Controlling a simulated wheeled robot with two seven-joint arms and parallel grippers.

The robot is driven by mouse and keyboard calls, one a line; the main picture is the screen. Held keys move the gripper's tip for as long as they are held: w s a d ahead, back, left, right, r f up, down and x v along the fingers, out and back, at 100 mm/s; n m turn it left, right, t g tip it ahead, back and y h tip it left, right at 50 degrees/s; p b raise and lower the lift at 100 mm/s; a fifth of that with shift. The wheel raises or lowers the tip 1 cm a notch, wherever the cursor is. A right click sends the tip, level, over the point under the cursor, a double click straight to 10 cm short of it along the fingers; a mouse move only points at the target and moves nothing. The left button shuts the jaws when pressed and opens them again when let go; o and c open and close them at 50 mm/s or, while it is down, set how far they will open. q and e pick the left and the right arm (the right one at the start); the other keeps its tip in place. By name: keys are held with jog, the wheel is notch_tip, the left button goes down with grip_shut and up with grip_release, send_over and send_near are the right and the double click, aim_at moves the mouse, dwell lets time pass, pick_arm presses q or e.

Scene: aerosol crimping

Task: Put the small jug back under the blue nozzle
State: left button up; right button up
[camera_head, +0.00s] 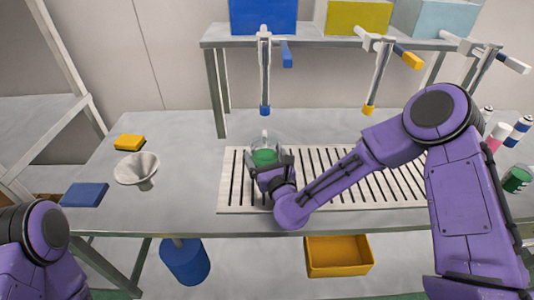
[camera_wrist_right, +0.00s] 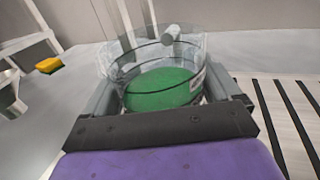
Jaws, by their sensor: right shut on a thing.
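The small jug (camera_head: 265,155) is clear with green liquid at the bottom. It stands at the left end of the slatted drip tray (camera_head: 228,190), below the blue nozzle (camera_head: 265,108). My right gripper (camera_head: 270,164) is shut on the jug; in the right wrist view the jug (camera_wrist_right: 162,88) sits between its two fingers. The frames do not show clearly whether the jug's base touches the slats. My left arm shows at the lower left edge of the head view, but its gripper is out of view.
A funnel (camera_head: 137,168), a yellow sponge (camera_head: 130,141) and a blue cloth (camera_head: 85,194) lie on the table's left. Yellow (camera_head: 368,108) and pale nozzles hang farther right. Several bottles and cans stand at the right. A blue bucket (camera_head: 185,262) and yellow crate (camera_head: 338,270) are below.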

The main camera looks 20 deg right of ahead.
jog(key=shift+f, duration=0.2)
jog(key=o, duration=1.3)
jog(key=shift+r, duration=0.25)
jog(key=s+b, duration=0.1)
jog(key=s, duration=0.3)
jog(key=s+b, duration=0.2)
jog(key=s, duration=0.3)
jog(key=shift+s+d+f, duration=0.1)
jog(key=shift+d+f, duration=0.05)
jog(key=shift+f, duration=0.05)
jog(key=shift+s+r+p, duration=0.2)
jog(key=shift+s+p, duration=0.25)
jog(key=shift+s, duration=0.95)
